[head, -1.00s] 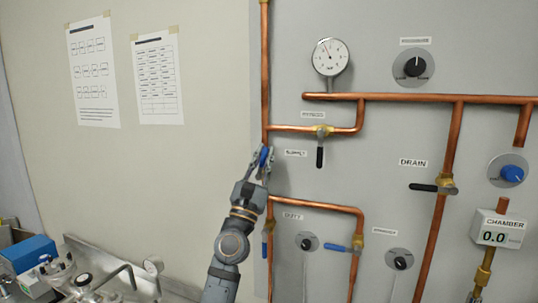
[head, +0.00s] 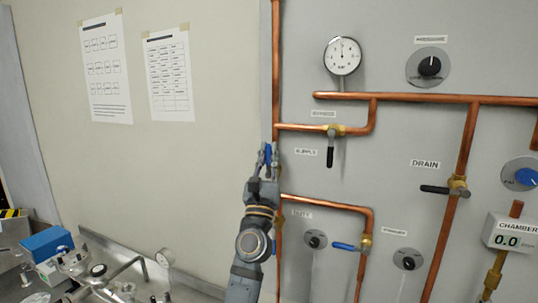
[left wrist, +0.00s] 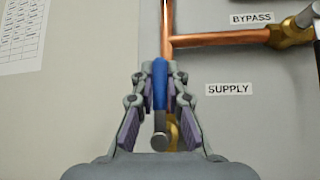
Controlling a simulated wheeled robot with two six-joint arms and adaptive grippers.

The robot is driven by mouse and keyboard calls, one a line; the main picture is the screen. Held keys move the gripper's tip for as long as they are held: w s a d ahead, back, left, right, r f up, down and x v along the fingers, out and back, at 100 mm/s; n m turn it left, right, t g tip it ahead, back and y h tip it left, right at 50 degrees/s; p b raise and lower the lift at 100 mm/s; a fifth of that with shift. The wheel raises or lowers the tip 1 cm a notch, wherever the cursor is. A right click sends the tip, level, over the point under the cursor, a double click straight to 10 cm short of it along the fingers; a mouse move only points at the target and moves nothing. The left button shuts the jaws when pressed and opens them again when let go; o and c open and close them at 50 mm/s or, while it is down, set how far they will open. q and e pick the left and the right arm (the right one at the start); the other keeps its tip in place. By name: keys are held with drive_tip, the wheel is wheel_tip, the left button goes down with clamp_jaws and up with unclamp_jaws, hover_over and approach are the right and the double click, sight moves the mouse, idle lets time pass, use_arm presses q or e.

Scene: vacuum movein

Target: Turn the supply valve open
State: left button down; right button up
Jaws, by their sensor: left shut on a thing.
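The supply valve's blue handle (left wrist: 160,85) stands upright in the left wrist view, roughly in line with the vertical copper pipe (left wrist: 167,25) behind it. It also shows in the head view (head: 268,153), left of the SUPPLY label (head: 307,151). My left gripper (left wrist: 160,78) is shut on the handle, with a finger on each side. It also shows in the head view (head: 266,160), its arm coming up from below. The brass valve body (left wrist: 173,132) is mostly hidden behind the handle and fingers. My right gripper is not in view.
The bypass valve's black handle (head: 330,157) hangs down to the right. The drain valve's black handle (head: 435,190) lies across its pipe. A pressure gauge (head: 342,56) is above. A steel counter (head: 115,262) with small fittings is at lower left.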

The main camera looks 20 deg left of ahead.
use_arm(q)
drive_tip(key=c, duration=1.3)
unclamp_jaws()
drive_tip(key=shift+f, duration=0.1)
drive_tip(key=shift+c, duration=0.2)
drive_tip(key=shift+s, duration=0.1)
drive_tip(key=a+v, duration=0.1)
drive_tip(key=v, duration=0.6)
drive_tip(key=shift+s+d, duration=0.15)
drive_tip(key=shift+d, duration=0.4)
drive_tip(key=shift+f, duration=0.15)
